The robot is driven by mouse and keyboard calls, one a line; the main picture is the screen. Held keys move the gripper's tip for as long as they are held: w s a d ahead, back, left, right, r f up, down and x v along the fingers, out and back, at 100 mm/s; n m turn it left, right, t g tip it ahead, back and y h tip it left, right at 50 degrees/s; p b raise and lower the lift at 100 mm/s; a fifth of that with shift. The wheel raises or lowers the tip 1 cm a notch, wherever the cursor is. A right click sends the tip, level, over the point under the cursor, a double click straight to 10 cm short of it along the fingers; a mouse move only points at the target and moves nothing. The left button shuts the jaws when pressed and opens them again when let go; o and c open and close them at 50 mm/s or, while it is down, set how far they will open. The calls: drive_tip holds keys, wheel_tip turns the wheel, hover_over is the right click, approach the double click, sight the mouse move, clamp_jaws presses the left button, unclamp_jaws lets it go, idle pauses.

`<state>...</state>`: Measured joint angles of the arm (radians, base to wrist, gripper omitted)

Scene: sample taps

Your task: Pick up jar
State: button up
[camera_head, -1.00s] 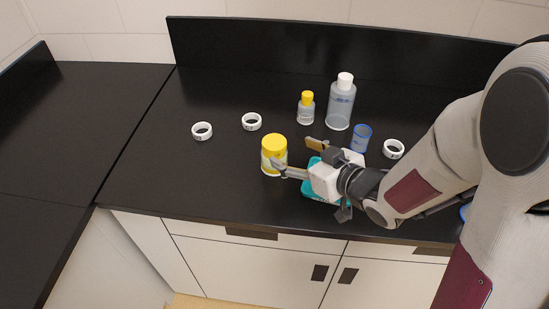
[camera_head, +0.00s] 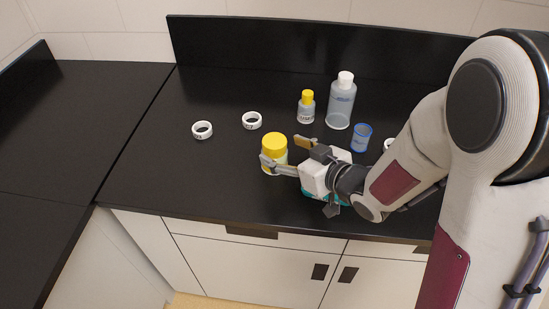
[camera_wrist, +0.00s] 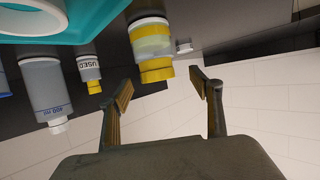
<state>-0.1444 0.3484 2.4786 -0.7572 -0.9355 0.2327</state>
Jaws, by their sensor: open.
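The jar (camera_head: 274,147) with a yellow lid stands upright on the black counter. In the wrist view the jar (camera_wrist: 151,38) appears upside down, with a yellow band on its pale body, just beyond the gap between the fingertips. My gripper (camera_head: 283,152) comes from the right, open and empty. In the head view its front finger crosses in front of the jar's lower body, and its rear finger is at the jar's right. In the wrist view the two fingers of my gripper (camera_wrist: 165,88) are spread wide. I cannot tell whether either finger touches the jar.
A small yellow-capped bottle (camera_head: 306,108), a tall white-capped bottle (camera_head: 341,103) and a blue-rimmed cup (camera_head: 361,139) stand behind. A teal object (camera_wrist: 100,14) is partly hidden under my gripper. The left counter is clear.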

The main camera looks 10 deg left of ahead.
sight(280, 146)
drive_tip(key=shift+w, duration=0.1)
idle(0.3)
drive_tip(key=shift+x, duration=2.55)
drive_tip(key=shift+w+d+r, duration=0.1)
drive_tip(key=shift+w, duration=0.1)
drive_tip(key=c, duration=1.7)
